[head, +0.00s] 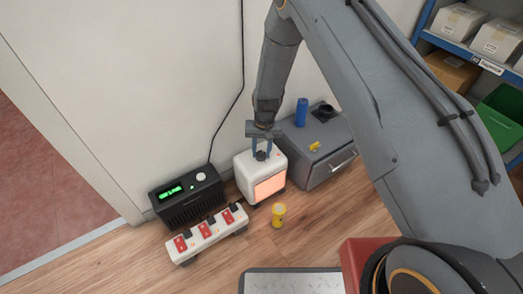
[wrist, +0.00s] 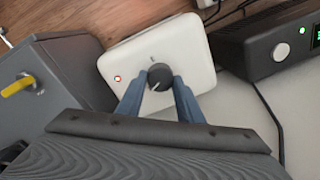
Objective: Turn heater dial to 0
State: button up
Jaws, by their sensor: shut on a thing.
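The heater (head: 245,177) is a small white box with a glowing orange front grille, standing on the floor by the wall. Its dark round dial (wrist: 159,76) is on the white top, which fills the middle of the wrist view. A small red light shows on the top, left of the dial. A pale pointer line is on the dial; the scale marks are too small to read. My gripper (head: 261,150) comes down from above and is shut on the dial, with a blue finger on each side of it in the wrist view (wrist: 157,98).
A black unit (head: 188,205) with a green display stands left of the heater, with a power strip (head: 208,235) with red switches in front. A grey cabinet (head: 318,150) stands close on the right, bearing a blue cylinder (head: 302,112). A yellow cylinder (head: 279,215) stands in front.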

aim_at(261, 153)
jog(key=n, duration=0.6)
jog(key=shift+w+a+p, duration=0.1)
jog(key=shift+a+p, duration=0.05)
jog(key=shift+p, duration=0.2)
jog(key=n, duration=0.6)
jog(key=shift+g+h, duration=0.3)
jog(key=shift+a+n, duration=0.1)
jog(key=shift+n, duration=0.2)
jog(key=o, duration=1.1)
jog(key=shift+c, duration=0.2)
jog(key=shift+w+r+p, duration=0.15)
jog(key=shift+r+p, duration=0.85)
jog(key=shift+r, duration=2.9)
